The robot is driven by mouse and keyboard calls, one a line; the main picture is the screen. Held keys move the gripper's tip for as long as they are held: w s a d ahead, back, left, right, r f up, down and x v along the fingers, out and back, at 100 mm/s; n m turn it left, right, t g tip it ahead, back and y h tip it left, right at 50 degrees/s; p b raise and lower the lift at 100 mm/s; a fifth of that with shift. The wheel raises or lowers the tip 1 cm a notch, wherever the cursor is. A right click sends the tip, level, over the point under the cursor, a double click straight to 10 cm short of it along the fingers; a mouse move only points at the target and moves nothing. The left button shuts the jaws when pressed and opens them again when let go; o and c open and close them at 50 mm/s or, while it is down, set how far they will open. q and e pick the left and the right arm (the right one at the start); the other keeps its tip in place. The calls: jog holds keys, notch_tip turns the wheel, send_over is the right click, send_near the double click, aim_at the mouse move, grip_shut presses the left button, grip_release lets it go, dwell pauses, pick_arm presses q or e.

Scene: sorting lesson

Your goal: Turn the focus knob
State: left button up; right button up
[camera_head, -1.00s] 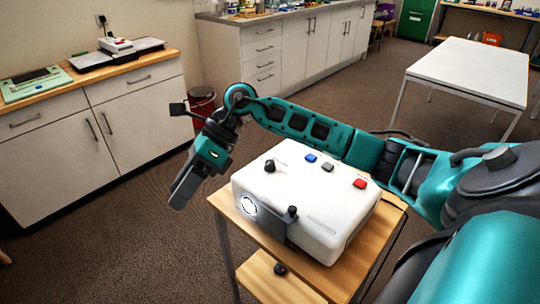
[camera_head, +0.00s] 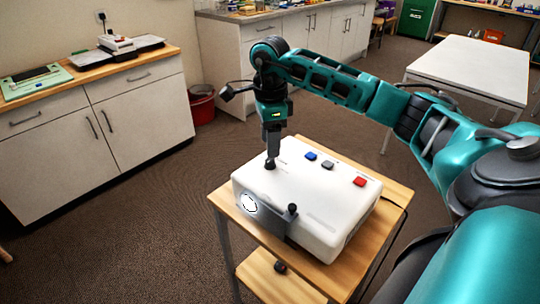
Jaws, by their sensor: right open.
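A white projector (camera_head: 310,205) with a round lens (camera_head: 249,204) stands on a small wooden table. A black knob (camera_head: 270,164) sits on its top at the back left. Another black knob (camera_head: 292,209) stands by the front edge, right of the lens. I cannot tell from labels which is the focus knob. My right gripper (camera_head: 271,157) points straight down, its fingertips at the back left knob and partly in front of it. It is open; whether the fingers touch the knob I cannot tell. My left gripper is out of view.
Blue (camera_head: 311,156), grey (camera_head: 328,165) and red (camera_head: 360,181) buttons sit on the projector's top, right of the gripper. The wooden table (camera_head: 395,190) has little bare room around the projector. A red bin (camera_head: 202,106) and cabinets stand behind on the floor.

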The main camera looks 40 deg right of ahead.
aim_at(270, 160)
notch_tip(270, 160, down, 5)
jog(key=shift+f, duration=0.1)
dwell(0.3)
